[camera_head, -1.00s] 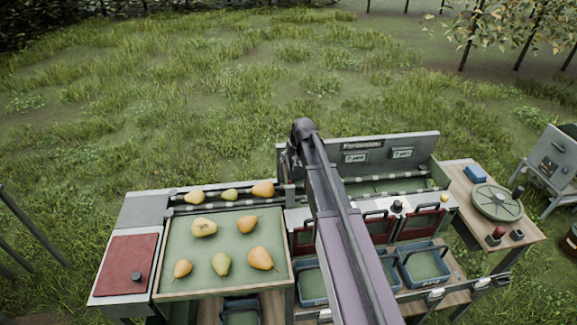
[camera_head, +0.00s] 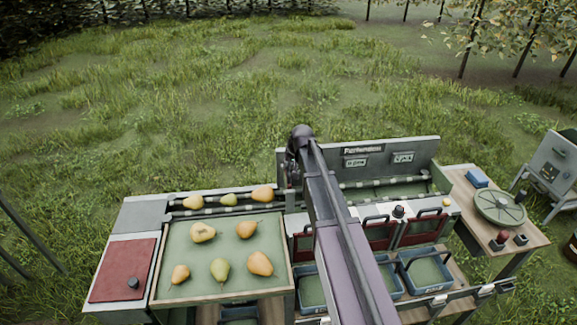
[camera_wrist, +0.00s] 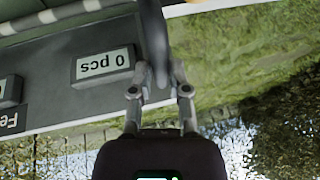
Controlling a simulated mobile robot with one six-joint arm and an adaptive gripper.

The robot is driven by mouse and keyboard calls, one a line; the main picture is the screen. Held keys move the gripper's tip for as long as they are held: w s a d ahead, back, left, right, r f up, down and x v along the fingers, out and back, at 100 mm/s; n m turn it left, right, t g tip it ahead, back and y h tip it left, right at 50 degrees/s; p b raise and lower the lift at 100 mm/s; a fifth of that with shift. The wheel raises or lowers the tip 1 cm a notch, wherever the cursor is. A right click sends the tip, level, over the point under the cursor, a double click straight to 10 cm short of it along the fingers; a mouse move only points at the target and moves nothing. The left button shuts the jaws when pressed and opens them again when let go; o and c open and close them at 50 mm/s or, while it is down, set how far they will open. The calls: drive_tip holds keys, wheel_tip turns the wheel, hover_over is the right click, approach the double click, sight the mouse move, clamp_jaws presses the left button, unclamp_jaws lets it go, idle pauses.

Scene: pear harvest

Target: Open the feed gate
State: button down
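The feed gate itself is not clearly visible. My arm covers the place where the pear lane meets the panel section in the head view. My gripper (camera_head: 292,172) hangs there, by the left edge of the grey panel (camera_head: 425,153). In the wrist view my gripper (camera_wrist: 160,78) has its fingers a little apart. A dark upright bar (camera_wrist: 153,30) runs down between them. I cannot tell whether they press on it or whether it is the gate's handle. Three pears lie in the lane at the back, one of them a yellow-orange pear (camera_head: 263,193) near the gripper.
A green tray (camera_head: 223,286) holds several pears. A red plate (camera_head: 122,270) with a dark knob lies to its left. Blue crates (camera_head: 427,270) stand below the red flaps at the right. A wooden side table (camera_head: 460,187) carries a round green scale. Grass lies behind.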

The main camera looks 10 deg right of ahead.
drive_tip(key=shift+r+p, duration=1.25)
drive_tip(key=c, duration=0.6)
unclamp_jaws()
drive_tip(key=shift+f, duration=0.2)
